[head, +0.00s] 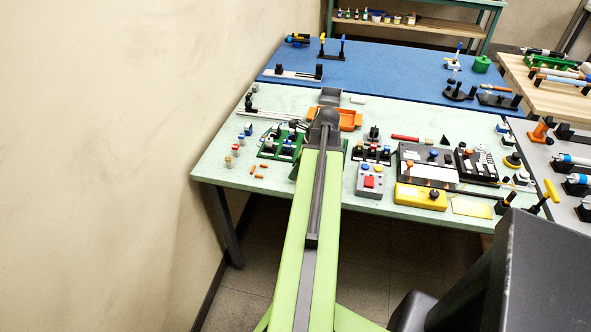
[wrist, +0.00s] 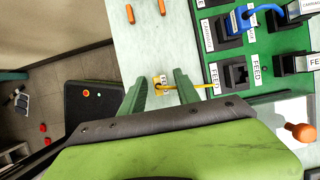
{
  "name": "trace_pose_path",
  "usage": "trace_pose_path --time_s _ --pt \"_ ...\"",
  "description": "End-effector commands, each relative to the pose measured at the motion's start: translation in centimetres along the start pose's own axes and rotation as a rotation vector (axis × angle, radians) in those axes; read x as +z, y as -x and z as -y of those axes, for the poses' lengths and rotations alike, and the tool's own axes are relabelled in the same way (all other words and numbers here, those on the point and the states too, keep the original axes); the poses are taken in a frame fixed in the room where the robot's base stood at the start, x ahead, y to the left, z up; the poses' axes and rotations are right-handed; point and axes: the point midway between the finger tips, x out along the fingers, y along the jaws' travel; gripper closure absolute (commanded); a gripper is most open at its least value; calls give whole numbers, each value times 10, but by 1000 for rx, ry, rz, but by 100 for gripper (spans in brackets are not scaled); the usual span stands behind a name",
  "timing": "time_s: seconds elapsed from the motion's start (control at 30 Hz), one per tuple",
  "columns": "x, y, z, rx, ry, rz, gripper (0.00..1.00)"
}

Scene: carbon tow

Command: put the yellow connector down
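The yellow connector (wrist: 162,82) is a small block with a dark-marked label, in the wrist view over the pale green tabletop. A thin yellow cable (wrist: 212,86) runs from it to the right, past one finger. My gripper (wrist: 162,88) has two green fingers standing apart, one on each side of the connector. A narrow gap seems to show beside the connector, so the fingers look open around it. Whether its underside rests on the table is hard to tell. In the head view my arm hides the gripper and the connector.
A black socket labelled FEED (wrist: 236,72) stands right of my gripper on a green board, with a blue plug (wrist: 238,20) above it. Small orange pegs (head: 258,172) lie on the pale green table (head: 222,172). An orange tray (head: 350,121) stands beyond my arm. The wall is close on the left.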

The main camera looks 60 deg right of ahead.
Motion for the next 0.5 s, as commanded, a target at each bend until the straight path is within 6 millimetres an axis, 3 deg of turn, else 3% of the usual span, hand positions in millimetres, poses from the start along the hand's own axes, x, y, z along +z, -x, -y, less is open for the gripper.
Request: trace_pose_path --time_s 0.33,0.5 --pt "1 4 0 0 -1 0 62" --pt "3 26 0 -1 -2 0 62"
